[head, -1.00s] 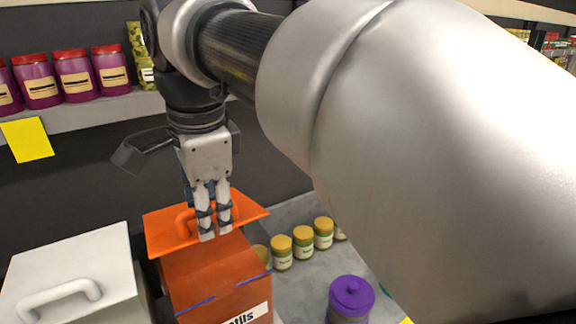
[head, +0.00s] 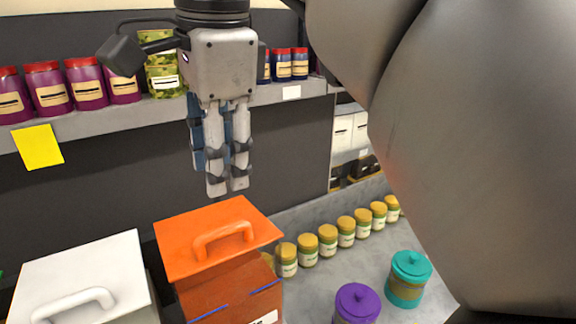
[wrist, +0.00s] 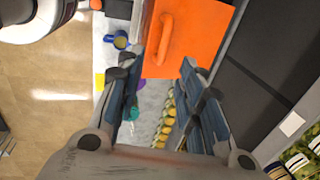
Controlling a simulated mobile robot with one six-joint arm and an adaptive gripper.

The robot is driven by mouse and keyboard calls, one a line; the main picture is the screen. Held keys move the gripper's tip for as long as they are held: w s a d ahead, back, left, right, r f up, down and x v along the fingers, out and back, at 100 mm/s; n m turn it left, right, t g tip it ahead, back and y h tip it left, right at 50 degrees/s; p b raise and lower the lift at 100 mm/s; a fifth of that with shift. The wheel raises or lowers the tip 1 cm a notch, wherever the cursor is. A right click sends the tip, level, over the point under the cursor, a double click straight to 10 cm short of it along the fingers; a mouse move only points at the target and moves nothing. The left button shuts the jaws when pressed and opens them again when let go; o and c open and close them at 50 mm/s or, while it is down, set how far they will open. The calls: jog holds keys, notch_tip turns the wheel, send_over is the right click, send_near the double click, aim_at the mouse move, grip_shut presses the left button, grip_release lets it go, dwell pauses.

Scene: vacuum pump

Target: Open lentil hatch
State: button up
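The lentil hatch is an orange square lid (head: 180,250) with a raised loop handle (head: 224,243), on top of a darker orange box (head: 225,290). Whether the lid is fully closed or slightly raised I cannot tell. The box's white label is mostly cut off at the bottom edge. My gripper (head: 228,190) points down, above and behind the handle in the head view, apart from it and empty. In the wrist view its fingers (wrist: 160,85) are spread, with the orange lid (wrist: 205,45) and handle (wrist: 165,38) beyond them at the top.
A white box with a handled lid (head: 85,265) stands close on the left. Several yellow-lidded jars (head: 327,240), a purple-lidded jar (head: 357,300) and a teal jar (head: 408,278) stand to the right. A shelf (head: 90,122) with jars runs behind.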

jog(key=s+d+f+n+t+b, duration=0.1)
jog(key=d+f+n+b, duration=0.3)
jog(key=d+f+b, duration=0.3)
notch_tip(320, 180, down, 4)
jog(key=shift+d+f, duration=0.1)
jog(key=shift+d, duration=0.85)
